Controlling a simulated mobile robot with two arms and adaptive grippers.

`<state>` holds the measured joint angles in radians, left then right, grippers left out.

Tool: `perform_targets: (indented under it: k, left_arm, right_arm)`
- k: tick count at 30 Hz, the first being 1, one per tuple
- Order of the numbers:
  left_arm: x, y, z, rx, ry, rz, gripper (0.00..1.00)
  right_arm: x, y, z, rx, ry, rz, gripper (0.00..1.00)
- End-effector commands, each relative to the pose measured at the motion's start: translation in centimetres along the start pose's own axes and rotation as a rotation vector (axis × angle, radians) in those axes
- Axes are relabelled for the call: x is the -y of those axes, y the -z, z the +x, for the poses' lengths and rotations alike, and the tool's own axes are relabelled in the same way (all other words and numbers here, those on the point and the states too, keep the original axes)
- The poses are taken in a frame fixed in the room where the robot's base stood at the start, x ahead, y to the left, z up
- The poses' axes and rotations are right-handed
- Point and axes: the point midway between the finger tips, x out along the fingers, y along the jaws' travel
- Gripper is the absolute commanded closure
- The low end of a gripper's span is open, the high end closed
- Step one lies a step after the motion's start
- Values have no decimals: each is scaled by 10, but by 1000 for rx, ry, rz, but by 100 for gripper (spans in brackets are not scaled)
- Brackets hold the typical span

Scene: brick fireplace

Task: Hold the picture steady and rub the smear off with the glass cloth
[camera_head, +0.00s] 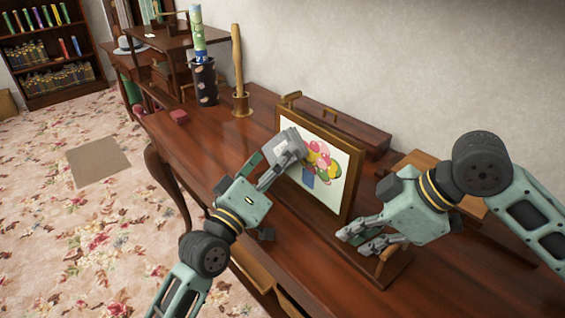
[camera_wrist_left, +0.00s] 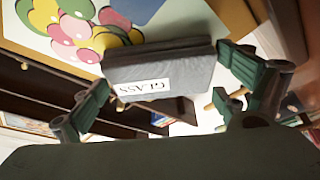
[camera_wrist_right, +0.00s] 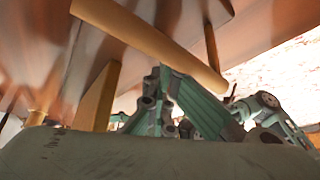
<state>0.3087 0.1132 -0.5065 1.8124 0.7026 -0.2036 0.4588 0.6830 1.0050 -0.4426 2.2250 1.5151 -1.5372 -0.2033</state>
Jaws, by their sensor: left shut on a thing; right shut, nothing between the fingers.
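The picture (camera_head: 333,194) shows colourful balloons in a wooden frame and leans upright on a wooden stand (camera_head: 396,268) on the table. My left gripper (camera_head: 278,155) is shut on the grey glass cloth (camera_head: 288,146), a folded pad at the picture's left part. In the left wrist view the cloth (camera_wrist_left: 160,72) bears the word GLASS and overlaps the picture's edge; whether it touches the glass is unclear. My right gripper (camera_head: 362,240) is shut and empty by the picture's lower right corner, near the stand's end. I cannot see a smear.
A long dark wooden box (camera_head: 345,133) lies behind the picture. A dark spotted cylinder (camera_head: 204,82) and a wooden pestle-like stick (camera_head: 237,62) stand at the table's far left. A small red object (camera_head: 179,116) lies near the table's edge. The tabletop left of the picture is mostly clear.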

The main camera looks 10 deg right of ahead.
Motion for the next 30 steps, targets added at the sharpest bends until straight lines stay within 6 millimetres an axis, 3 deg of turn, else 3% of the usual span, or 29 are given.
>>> perform_targets:
  k: [14, 30]
  left_arm:
    - [8, 7, 2, 1, 2, 0, 28]
    - [9, 27, -46, 1, 2, 1, 28]
  right_arm:
    - [2, -3, 3, 7, 7, 1, 100]
    - [2, -3, 3, 8, 7, 2, 100]
